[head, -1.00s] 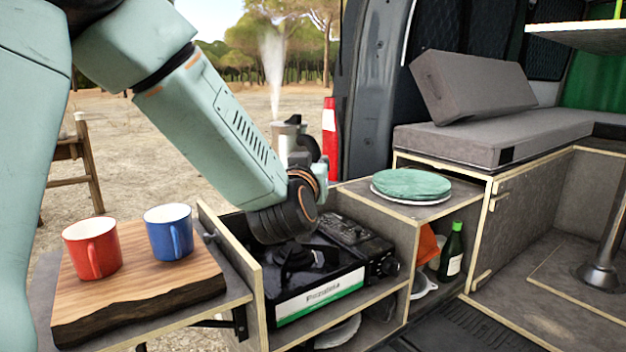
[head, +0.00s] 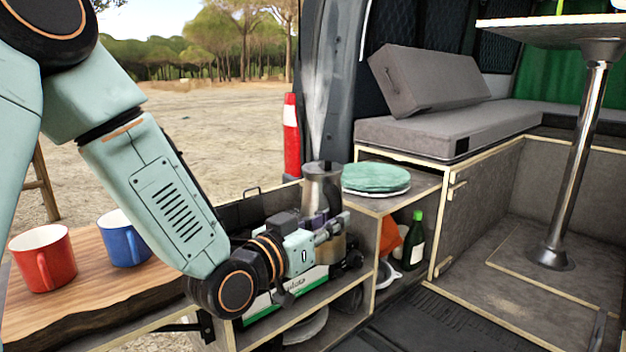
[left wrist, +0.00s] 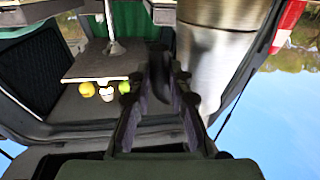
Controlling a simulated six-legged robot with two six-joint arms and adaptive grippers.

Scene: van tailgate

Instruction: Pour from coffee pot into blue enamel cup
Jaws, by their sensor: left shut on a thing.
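The coffee pot (head: 322,185) is a steel pot, upright as far as it shows, with steam above it. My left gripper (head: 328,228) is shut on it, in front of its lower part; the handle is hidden. In the left wrist view the pot (left wrist: 218,50) is large beside the dark fingers (left wrist: 160,85), and the picture is upside down. I cannot tell whether the pot touches the stove (head: 300,287). The blue enamel cup (head: 122,240) stands upright on the wooden board (head: 135,290) at the left, apart from the pot. My right gripper is not in view.
A red cup (head: 42,258) stands left of the blue one. Green-topped plates (head: 376,180) lie on the cabinet close right of the pot. A green bottle (head: 415,240) is in the shelf below. My left arm crosses in front of the board and stove.

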